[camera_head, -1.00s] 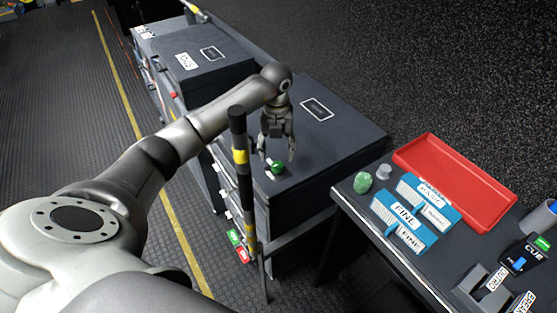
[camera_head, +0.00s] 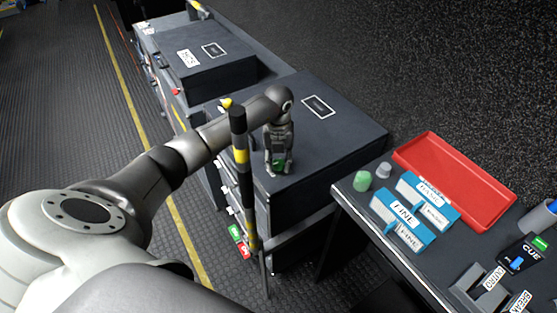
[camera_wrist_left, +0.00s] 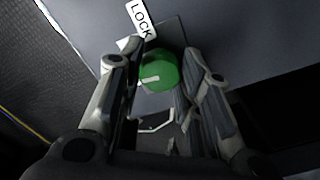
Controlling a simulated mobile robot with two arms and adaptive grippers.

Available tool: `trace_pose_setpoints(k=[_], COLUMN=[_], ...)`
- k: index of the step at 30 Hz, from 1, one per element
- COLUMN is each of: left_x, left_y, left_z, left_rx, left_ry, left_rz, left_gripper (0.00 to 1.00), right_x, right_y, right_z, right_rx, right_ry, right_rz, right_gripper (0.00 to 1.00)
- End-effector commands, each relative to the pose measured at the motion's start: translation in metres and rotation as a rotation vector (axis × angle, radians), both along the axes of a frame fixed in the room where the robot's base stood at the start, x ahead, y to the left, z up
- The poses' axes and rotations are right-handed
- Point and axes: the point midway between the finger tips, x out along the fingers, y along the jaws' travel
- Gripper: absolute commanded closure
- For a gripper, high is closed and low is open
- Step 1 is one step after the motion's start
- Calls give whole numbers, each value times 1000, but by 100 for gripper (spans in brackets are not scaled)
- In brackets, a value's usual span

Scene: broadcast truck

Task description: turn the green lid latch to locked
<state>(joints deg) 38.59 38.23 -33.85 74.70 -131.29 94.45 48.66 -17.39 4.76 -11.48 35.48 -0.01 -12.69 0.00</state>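The green lid latch (camera_head: 279,163) is a round knob near the front corner of the dark case lid (camera_head: 327,138). In the left wrist view the green knob (camera_wrist_left: 155,70) has a short white mark and sits on a grey plate by a white "LOCK" label (camera_wrist_left: 141,18). My left gripper (camera_head: 279,172) points down over the knob. In the left wrist view its fingers (camera_wrist_left: 160,62) lie close against both sides of the knob, so it looks shut on it. The fingers partly hide the knob and plate. My right gripper is not in view.
A striped black and yellow pole (camera_head: 240,150) stands close beside my left forearm. At right, a desk holds a red tray (camera_head: 455,180), blue label holders (camera_head: 403,222), and a green knob (camera_head: 362,181) beside a grey one (camera_head: 383,170). Another case (camera_head: 210,62) stands behind.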

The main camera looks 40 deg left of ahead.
Motion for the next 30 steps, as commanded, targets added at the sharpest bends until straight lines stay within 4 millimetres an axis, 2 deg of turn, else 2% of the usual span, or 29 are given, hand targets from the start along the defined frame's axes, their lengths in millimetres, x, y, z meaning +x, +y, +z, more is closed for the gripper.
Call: trace_pose_setpoints(k=[1,3,14,20,30], left_x=[0,0,0,1,1], left_y=[0,0,0,1,1], left_z=[0,0,-1,-2,-2], left_rx=[0,0,1,2,3], left_ry=[0,0,-1,-1,-1], left_rz=[0,0,-68,-200,-517], left_gripper=[85,92,92,92,92], right_x=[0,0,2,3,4], right_y=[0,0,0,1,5], right_z=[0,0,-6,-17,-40], right_rx=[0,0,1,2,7], right_ry=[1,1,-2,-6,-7], right_rz=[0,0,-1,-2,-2], right_gripper=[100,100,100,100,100])
